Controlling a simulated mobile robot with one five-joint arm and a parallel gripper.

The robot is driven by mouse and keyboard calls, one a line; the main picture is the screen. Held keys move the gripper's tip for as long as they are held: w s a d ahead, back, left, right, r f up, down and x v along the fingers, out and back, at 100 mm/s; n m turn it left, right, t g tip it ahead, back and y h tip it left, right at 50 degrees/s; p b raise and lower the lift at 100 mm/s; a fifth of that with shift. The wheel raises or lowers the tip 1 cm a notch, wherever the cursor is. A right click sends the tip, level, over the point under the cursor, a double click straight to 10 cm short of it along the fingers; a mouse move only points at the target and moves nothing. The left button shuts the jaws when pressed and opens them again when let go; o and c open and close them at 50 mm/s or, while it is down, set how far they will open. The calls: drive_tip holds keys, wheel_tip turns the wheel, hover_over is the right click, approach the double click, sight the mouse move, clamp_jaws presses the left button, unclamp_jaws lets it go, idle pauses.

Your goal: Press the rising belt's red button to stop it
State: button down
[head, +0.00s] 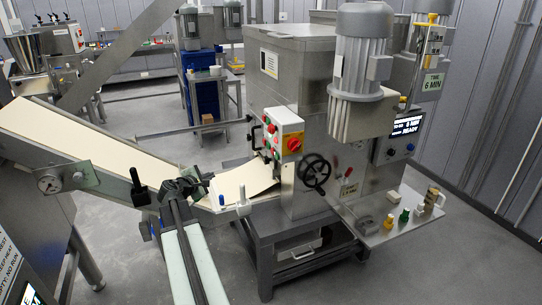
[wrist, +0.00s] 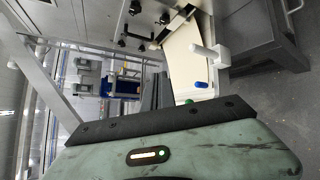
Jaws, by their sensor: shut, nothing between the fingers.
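The rising belt (head: 90,145) is a cream band sloping down from the upper left to the machine on the right in the head view. A white control box (head: 285,125) on the machine carries small buttons. One red button (head: 272,128) shows beside a red-and-yellow rotary switch (head: 294,144); I cannot read which belt it serves. My gripper (head: 183,186) is dark and shut, with nothing in it, over the near side of the belt's lower end. It is left of the control box and apart from it. In the wrist view its dark fingers (wrist: 152,97) show beyond my teal wrist.
A blue knob (head: 222,199) and a white handle (head: 241,195) stand by the belt's lower end. The machine's black handwheel (head: 313,171) juts out below the box. A side shelf (head: 390,225) holds several small parts. Floor shows in front.

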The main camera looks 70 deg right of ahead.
sight(272, 151)
drive_tip(key=s+d+r+n+g+h, duration=0.1)
drive_tip(key=s+d+r+n+h, duration=0.1)
drive_tip(key=s+d, duration=0.7)
wheel_tip(272, 151, up, 2)
drive_tip(key=shift+s+d+r+n+g+h, duration=0.15)
drive_tip(key=shift+s+d+n+g+h, duration=0.15)
drive_tip(key=shift+s+n, duration=0.4)
drive_tip(key=shift+w, duration=0.1)
drive_tip(key=s+d, duration=0.5)
drive_tip(key=s, duration=0.1)
drive_tip(key=shift+s+d, duration=0.25)
drive_tip(key=shift+s, duration=0.1)
idle(0.8)
drive_tip(key=shift+s+d, duration=0.3)
drive_tip(key=shift+s+d, duration=0.25)
drive_tip(key=shift+s, duration=0.05)
idle(0.9)
drive_tip(key=shift+w+a, duration=0.55)
drive_tip(key=shift+w, duration=0.1)
